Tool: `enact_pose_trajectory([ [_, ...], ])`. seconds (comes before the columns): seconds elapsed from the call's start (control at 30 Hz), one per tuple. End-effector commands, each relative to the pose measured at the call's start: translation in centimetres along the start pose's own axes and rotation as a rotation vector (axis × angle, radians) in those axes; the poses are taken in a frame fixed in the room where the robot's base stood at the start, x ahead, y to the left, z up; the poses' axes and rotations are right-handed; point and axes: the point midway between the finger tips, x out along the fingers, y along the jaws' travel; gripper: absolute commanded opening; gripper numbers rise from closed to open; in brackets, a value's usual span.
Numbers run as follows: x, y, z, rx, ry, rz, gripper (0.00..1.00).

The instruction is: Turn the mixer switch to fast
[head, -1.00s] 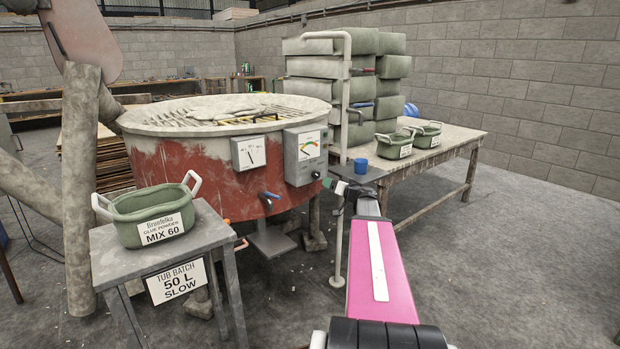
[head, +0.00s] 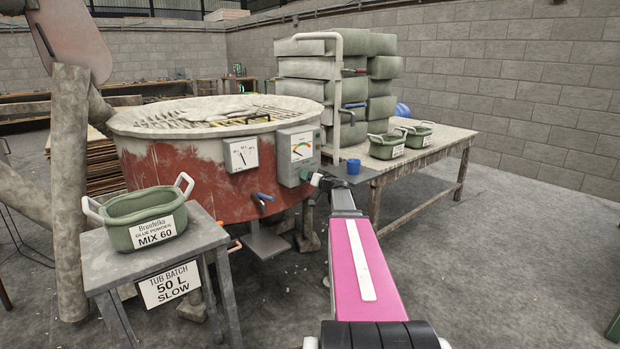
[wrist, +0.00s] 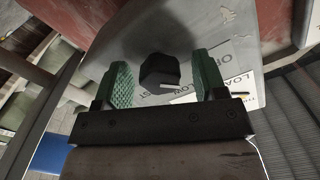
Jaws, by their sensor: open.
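The mixer is a red tub with a dusty rim (head: 180,175). In the head view my gripper (head: 316,180) is at the lower right of the control box; the knob cannot be made out there.
A white upright pipe (head: 338,95) stands just right of the box. A blue-handled valve (head: 264,197) sits below the box. A stand (head: 100,275) bears a MIX 60 tub (head: 145,215).

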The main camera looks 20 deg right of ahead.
Motion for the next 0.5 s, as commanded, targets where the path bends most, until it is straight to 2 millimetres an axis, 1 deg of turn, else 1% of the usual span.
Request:
enact_pose_trajectory([
  [0.17, 0.0, -0.02, 0.01, 0.0, 0.0, 0.0, 0.65],
  [0.2, 0.0, -0.02, 0.01, 0.0, 0.0, 0.0, 0.62],
  [0.27, -0.01, -0.02, 0.02, 0.0, 0.0, 0.0, 0.42],
  [0.3, -0.01, -0.02, 0.02, 0.0, 0.0, 0.0, 0.29],
  [0.33, -0.01, -0.02, 0.02, 0.0, 0.0, 0.0, 0.19],
  [0.37, -0.01, -0.02, 0.02, 0.0, 0.0, 0.0, 0.15],
  [0.5, -0.01, -0.01, 0.02, 0.001, 0.0, 0.0, 0.16],
])
